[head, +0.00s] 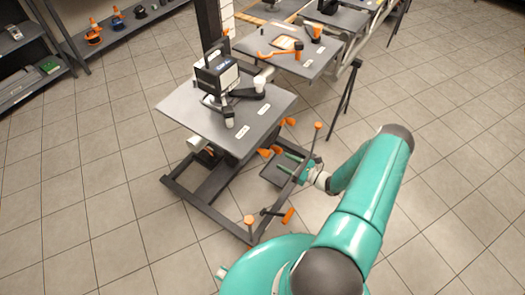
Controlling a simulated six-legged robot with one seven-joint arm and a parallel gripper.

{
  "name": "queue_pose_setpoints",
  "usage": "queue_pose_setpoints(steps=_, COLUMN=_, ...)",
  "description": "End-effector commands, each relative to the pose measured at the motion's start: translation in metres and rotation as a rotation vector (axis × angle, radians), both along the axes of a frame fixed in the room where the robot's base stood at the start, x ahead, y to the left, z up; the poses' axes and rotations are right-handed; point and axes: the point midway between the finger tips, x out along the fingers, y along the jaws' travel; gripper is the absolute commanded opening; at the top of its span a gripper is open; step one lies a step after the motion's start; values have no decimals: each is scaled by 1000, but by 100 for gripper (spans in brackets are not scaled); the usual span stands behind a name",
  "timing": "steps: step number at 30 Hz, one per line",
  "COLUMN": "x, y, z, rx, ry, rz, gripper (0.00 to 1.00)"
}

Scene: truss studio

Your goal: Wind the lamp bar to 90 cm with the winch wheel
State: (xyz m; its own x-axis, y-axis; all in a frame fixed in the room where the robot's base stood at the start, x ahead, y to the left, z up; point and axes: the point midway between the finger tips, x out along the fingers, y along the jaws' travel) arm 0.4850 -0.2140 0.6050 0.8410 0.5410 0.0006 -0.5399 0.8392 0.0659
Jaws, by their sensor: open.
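Orange parts (268,152) sit just left of the fingertips, under the cart's top. I cannot tell whether they belong to the winch wheel, or whether the fingers touch anything. More orange knobs and handles stand on the frame, one (318,126) behind the gripper and one (288,216) in front. I cannot make out the lamp bar or any height reading.
A black boxy device (217,75) stands on the cart's grey top (180,108). A second table (300,62) with orange tools is behind it, near a black tripod (347,92). Shelves (40,75) line the far left. Tiled floor (90,220) is clear at left and right.

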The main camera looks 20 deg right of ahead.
Motion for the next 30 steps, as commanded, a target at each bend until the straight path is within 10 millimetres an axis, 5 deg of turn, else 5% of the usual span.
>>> queue_pose_setpoints(steps=15, x=82, y=54, z=0, rx=-1, ry=-2, rz=4, gripper=52)
queue_pose_setpoints(steps=28, x=95, y=62, z=1, rx=0, ry=-1, rz=2, gripper=52)
queue_pose_setpoints(steps=30, x=95, y=62, z=1, rx=0, ry=-1, rz=2, gripper=40)
